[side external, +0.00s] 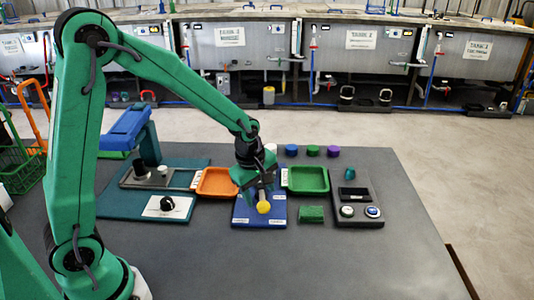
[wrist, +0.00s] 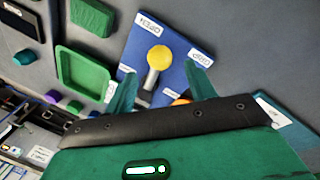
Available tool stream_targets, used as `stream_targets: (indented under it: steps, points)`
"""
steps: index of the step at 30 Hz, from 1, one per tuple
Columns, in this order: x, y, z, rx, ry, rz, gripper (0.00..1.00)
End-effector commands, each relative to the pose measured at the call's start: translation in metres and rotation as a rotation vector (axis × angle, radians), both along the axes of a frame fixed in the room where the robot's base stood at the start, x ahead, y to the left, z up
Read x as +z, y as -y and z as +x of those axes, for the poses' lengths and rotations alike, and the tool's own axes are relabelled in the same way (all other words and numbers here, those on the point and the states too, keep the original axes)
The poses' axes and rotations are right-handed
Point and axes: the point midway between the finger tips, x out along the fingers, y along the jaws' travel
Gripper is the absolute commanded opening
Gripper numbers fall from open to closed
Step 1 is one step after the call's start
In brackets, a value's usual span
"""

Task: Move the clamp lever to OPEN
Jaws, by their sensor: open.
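The clamp lever (side external: 264,207) has a yellow knob on a metal shaft and stands on a blue plate (side external: 240,210). In the wrist view the lever (wrist: 159,56) shows with its knob between a label reading OPEN (wrist: 146,23) and one that seems to read GRIP (wrist: 200,57). My gripper (side external: 261,189) hangs over the plate, just behind the knob in the side view. In the wrist view my gripper (wrist: 160,70) is open, with one finger on each side of the lever. I cannot tell whether either finger touches it. The lever's base is partly hidden.
An orange tray (side external: 217,194) lies left of the plate and a green tray (side external: 328,180) right of it. A green block (side external: 312,214), a dark control box (side external: 362,223) and several coloured pucks (side external: 313,150) stand to the right. The table front is clear.

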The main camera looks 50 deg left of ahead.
Motion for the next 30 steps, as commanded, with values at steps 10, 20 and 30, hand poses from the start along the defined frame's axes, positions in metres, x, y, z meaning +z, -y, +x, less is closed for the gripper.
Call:
stream_targets:
  steps: [10, 20, 30]
  points:
    - [-0.036, 0.000, 0.007, 0.000, -0.003, 0.000, 0.55]
    - [-0.046, 0.001, 0.009, 0.000, 0.000, 0.000, 0.55]
    - [-0.046, 0.001, 0.009, 0.000, 0.000, 0.000, 0.24]
